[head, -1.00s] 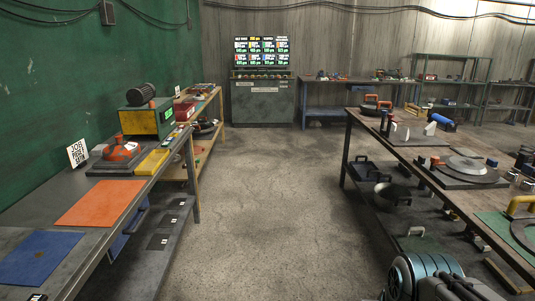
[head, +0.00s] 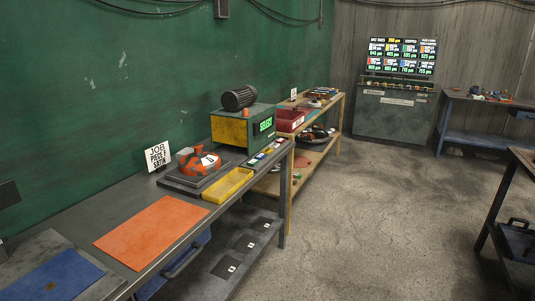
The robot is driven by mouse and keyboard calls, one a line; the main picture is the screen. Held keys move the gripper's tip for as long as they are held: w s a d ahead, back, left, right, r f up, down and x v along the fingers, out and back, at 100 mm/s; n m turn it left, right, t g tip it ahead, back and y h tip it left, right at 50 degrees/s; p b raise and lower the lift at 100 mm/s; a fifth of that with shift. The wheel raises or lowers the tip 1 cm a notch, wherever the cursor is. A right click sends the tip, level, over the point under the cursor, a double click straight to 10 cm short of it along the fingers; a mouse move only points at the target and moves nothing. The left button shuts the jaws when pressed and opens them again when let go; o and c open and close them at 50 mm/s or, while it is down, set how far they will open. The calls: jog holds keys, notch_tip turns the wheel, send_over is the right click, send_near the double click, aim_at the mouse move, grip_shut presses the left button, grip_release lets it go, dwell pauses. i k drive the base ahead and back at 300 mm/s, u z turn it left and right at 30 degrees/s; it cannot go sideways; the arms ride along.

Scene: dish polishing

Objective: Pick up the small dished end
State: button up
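A small rounded orange-red piece with grey patches and a white tag (head: 199,161) sits on a dark square base (head: 196,180) on the left workbench. It looks like a dished end, but I cannot tell for certain at this size. My gripper is not in view.
The grey workbench (head: 75,222) holds an orange mat (head: 151,231), a blue mat (head: 52,280), a yellow tray (head: 228,185) and a green-yellow machine (head: 243,129). A wooden shelf bench (head: 325,142) stands beyond.

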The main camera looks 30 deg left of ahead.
aim_at(200, 163)
jog(key=u, duration=0.25)
jog(key=i, duration=1.5)
jog(key=u, duration=1.1)
jog(key=i, duration=1.15)
jog(key=u, duration=1.5)
jog(key=i, duration=0.9)
jog(key=u, duration=0.3)
